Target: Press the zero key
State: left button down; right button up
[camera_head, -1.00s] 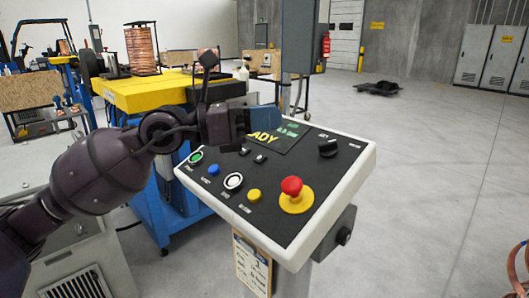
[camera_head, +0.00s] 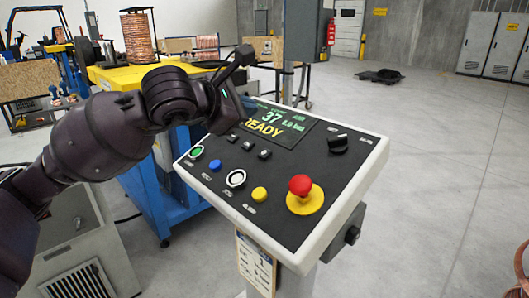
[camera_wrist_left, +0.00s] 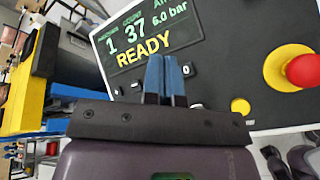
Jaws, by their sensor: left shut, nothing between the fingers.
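The control panel (camera_head: 300,222) has a small black key marked 0 (camera_wrist_left: 187,70). In the head view three small black keys sit in a row below the display, the rightmost of them (camera_head: 265,154) apparently the zero key. My left gripper (camera_wrist_left: 164,62) is shut and empty, with its two blue fingers together. In the wrist view its tips show over the panel, just left of the 0 key, and no contact is visible. In the head view the gripper is at the panel's far left edge, its fingers (camera_head: 248,102) partly hidden. My right gripper is not in view.
The display (camera_head: 268,120) reads READY and 37. Nearby on the panel are a red emergency button (camera_head: 300,185), a yellow button (camera_head: 260,194), a white button (camera_head: 236,178), a blue button (camera_head: 215,165), a green-ringed button (camera_head: 196,152) and a black rotary knob (camera_head: 339,143).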

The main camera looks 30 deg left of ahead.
aim_at(265, 154)
pick_arm(q)
jog(key=shift+f, duration=0.1)
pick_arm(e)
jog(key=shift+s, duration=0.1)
pick_arm(q)
jog(key=w+f+b, duration=0.1)
jog(key=f, duration=0.1)
jog(key=w+f+b, duration=0.1)
jog(key=f, duration=0.2)
jog(key=w+d+f+b, duration=0.1)
jog(key=f, duration=0.1)
jog(key=shift+w+f+b, duration=0.1)
jog(key=shift+f+b, duration=0.25)
jog(key=shift+b, duration=0.05)
jog(key=shift+w+f, duration=0.1)
jog(key=shift+d, duration=0.1)
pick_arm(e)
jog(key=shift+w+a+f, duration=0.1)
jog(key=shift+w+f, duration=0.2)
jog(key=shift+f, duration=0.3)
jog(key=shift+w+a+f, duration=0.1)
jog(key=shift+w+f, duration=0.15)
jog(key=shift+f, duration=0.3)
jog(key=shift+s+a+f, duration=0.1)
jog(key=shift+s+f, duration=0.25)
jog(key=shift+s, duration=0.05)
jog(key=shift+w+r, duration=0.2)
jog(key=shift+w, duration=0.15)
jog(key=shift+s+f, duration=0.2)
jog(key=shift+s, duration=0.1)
